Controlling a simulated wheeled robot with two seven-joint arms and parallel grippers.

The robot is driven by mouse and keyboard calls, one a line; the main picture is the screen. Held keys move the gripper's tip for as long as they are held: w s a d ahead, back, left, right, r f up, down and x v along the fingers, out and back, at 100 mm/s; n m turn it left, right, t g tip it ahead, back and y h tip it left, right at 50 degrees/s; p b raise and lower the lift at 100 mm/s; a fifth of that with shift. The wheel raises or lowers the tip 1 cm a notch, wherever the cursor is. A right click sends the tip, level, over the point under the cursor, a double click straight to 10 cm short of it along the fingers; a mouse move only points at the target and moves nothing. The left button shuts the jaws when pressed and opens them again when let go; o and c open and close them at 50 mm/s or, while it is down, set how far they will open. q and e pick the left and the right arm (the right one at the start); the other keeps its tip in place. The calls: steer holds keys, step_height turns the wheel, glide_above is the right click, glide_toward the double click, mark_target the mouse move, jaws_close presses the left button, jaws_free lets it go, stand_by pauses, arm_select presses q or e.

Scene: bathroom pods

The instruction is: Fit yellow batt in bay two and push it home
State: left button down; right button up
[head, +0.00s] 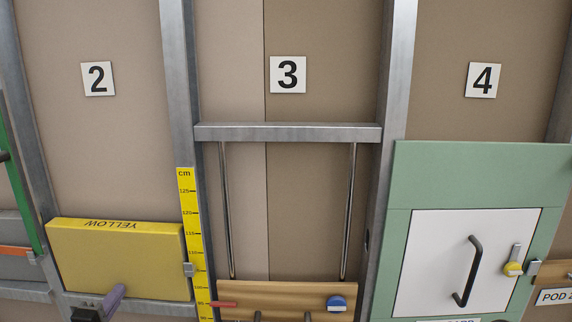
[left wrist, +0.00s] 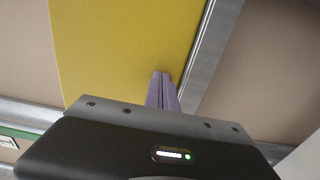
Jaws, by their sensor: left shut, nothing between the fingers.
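The yellow batt (head: 118,262) stands in bay two, between the metal studs under the "2" sign (head: 97,78). Its top edge reads "YELLOW" upside down, and its lower edge sits at a horizontal metal rail (head: 130,306). My left gripper (head: 118,290) is in front of the batt's lower middle, with its purple fingers shut and empty. In the left wrist view the purple fingers (left wrist: 161,78) point at the yellow face (left wrist: 120,45), close to a metal stud; I cannot tell whether they touch it. My right gripper is not in view.
A yellow ruler (head: 190,235) runs up the stud right of the batt, with a small metal clip (head: 189,269) beside the batt's edge. Bay three holds a wooden panel (head: 275,291) on rods. A green unit with a white door (head: 462,262) stands at bay four. A green strip (head: 20,185) is at far left.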

arm_select(q)
steer(key=s, duration=0.4)
steer(key=shift+s, duration=0.2)
stand_by(0.9)
